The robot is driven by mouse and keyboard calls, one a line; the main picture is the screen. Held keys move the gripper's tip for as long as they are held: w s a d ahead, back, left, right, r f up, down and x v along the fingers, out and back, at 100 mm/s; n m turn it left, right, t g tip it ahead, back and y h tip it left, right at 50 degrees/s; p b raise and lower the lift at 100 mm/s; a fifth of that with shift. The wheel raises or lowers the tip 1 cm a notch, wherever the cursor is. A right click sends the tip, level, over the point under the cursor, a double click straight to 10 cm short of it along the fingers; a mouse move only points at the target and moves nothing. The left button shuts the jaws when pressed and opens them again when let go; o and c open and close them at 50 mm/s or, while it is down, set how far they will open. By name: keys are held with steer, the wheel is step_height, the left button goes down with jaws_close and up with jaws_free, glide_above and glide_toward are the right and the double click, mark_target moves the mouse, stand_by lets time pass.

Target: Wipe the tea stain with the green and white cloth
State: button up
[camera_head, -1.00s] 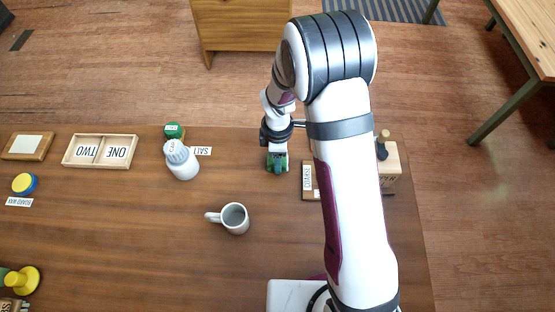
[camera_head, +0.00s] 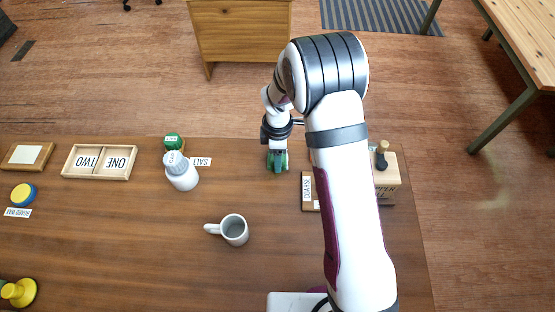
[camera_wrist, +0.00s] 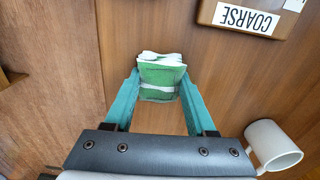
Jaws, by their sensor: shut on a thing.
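My gripper (camera_wrist: 160,90) is shut on the folded green and white cloth (camera_wrist: 162,78), which sits between its two teal fingers in the wrist view. In the head view my gripper (camera_head: 277,166) is over the far part of the wooden table, left of the coarse block. The cloth is small there and mostly hidden by the fingers. Whether the cloth touches the tabletop I cannot tell. I see no tea stain in either view; the cloth and gripper cover the wood beneath them.
A white mug (camera_head: 235,231) stands nearer the front. A salt shaker (camera_head: 182,174) and a green-topped container (camera_head: 173,141) stand left. The block labelled COARSE (camera_head: 307,205) and a light wooden block (camera_head: 388,175) are right. The table's far edge is close behind my gripper.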

mark_target(277, 175)
steer(key=shift+w, duration=0.9)
steer(key=shift+s, duration=0.1)
steer(key=shift+s, duration=3.75)
steer(key=shift+w+a, duration=0.1)
steer(key=shift+w, duration=0.95)
steer(key=shift+w, duration=0.1)
steer(key=shift+w, duration=0.85)
